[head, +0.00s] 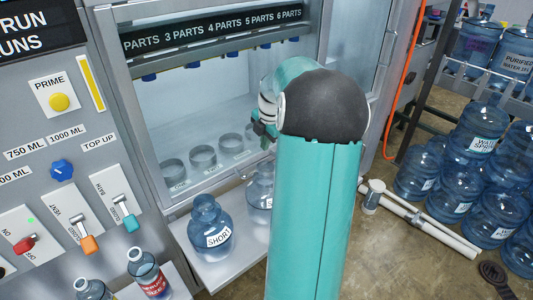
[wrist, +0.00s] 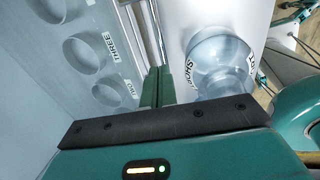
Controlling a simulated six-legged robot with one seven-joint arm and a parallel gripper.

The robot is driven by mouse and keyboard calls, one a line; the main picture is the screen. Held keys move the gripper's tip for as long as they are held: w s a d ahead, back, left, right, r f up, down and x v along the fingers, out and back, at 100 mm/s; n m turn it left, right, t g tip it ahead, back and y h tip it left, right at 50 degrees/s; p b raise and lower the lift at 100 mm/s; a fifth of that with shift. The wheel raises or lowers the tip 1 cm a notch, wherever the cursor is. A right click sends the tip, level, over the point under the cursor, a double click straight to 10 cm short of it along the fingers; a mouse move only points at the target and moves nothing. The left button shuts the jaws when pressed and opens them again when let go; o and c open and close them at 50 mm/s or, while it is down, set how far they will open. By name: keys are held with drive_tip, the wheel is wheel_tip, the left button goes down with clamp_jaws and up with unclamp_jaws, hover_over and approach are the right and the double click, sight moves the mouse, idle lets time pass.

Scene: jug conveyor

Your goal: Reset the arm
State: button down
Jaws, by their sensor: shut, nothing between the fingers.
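My gripper (wrist: 158,86) shows in the wrist view as two green fingers lying shut against each other, with nothing between them. In the head view only a small dark green part of it (head: 264,131) shows left of my arm's rounded joint; the rest is hidden. It is in front of the open cabinet (head: 180,95), above the shelf with the jugs. In the wrist view a clear blue jug with a "SHORT" label (wrist: 222,62) is just right of the fingers, apart from them.
A "SHORT" jug (head: 209,228) and a second jug (head: 259,192), partly behind my arm, stand on the shelf (head: 222,266). Round holders (head: 203,157) line the cabinet floor. The control panel (head: 45,130) with levers is at left. Large water jugs (head: 475,135) are stacked at right.

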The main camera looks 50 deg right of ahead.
drive_tip(key=r, duration=0.4)
drive_tip(key=shift+s+a+r, duration=0.15)
drive_tip(key=shift+s+r, duration=0.05)
drive_tip(key=shift+s, duration=0.05)
drive_tip(key=shift+s, duration=0.1)
drive_tip(key=w+a+r+m+h, duration=0.1)
drive_tip(key=a+r+m, duration=0.2)
drive_tip(key=a, duration=0.9)
drive_tip(key=w+a+r+m, duration=0.1)
drive_tip(key=a+r+m, duration=0.25)
drive_tip(key=a, duration=0.75)
drive_tip(key=s+a+m+t, duration=0.1)
drive_tip(key=s+a+m, duration=0.3)
drive_tip(key=a, duration=0.6)
drive_tip(key=s+a+f+m+t+y, duration=0.1)
drive_tip(key=s+a+m+t, duration=0.1)
drive_tip(key=s+a+m, duration=0.3)
drive_tip(key=s+a, duration=0.4)
drive_tip(key=a, duration=0.1)
drive_tip(key=shift+y, duration=0.3)
